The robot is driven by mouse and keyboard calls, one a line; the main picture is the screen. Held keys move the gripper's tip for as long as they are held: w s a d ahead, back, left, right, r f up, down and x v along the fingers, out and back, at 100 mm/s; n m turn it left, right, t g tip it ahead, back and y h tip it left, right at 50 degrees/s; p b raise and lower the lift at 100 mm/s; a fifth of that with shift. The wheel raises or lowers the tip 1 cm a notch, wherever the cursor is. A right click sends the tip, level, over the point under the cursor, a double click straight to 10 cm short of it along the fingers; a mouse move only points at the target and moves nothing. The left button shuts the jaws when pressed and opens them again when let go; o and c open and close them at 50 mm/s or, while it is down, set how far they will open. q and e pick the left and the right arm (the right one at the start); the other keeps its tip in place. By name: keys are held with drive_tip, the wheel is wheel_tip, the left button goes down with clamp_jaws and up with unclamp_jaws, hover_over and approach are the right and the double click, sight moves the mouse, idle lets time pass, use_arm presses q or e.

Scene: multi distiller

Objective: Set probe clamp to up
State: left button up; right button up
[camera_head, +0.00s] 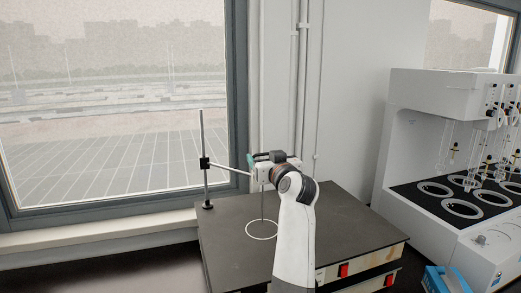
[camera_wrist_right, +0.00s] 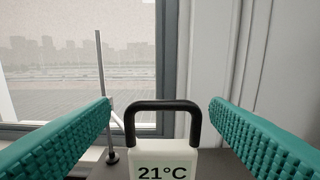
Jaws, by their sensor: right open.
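The probe clamp is a small black block (camera_head: 205,163) on an upright metal rod (camera_head: 201,130), with a thin silver arm reaching right toward my right gripper. A white probe box reading 21°C (camera_wrist_right: 162,168) with a black loop handle (camera_wrist_right: 162,105) shows in the right wrist view. My right gripper (camera_wrist_right: 161,112) is open, its green ribbed fingers on either side of the handle, with gaps visible on both sides. In the head view my right gripper (camera_head: 254,163) is at the arm's right end and partly hides the box. A thin probe hangs below it. My left gripper is out of view.
The rod stands at the back left of a dark-topped heater (camera_head: 225,238) with a white ring (camera_head: 262,229) and red switches in front. A white distiller (camera_head: 440,95) with glassware stands at right. A window (camera_head: 110,100) lies behind. A blue object (camera_head: 440,280) is at lower right.

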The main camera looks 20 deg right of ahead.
sight(263, 155)
drive_tip(key=w, duration=0.4)
drive_tip(key=shift+w+d+f+p, duration=0.1)
drive_tip(key=shift+w+d+p, duration=0.1)
drive_tip(key=shift+p, duration=0.2)
drive_tip(key=shift+w+a, duration=0.15)
drive_tip(key=shift+w, duration=0.2)
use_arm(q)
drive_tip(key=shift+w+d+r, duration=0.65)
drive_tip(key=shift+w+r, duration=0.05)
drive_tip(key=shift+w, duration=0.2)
use_arm(e)
drive_tip(key=shift+w, duration=0.2)
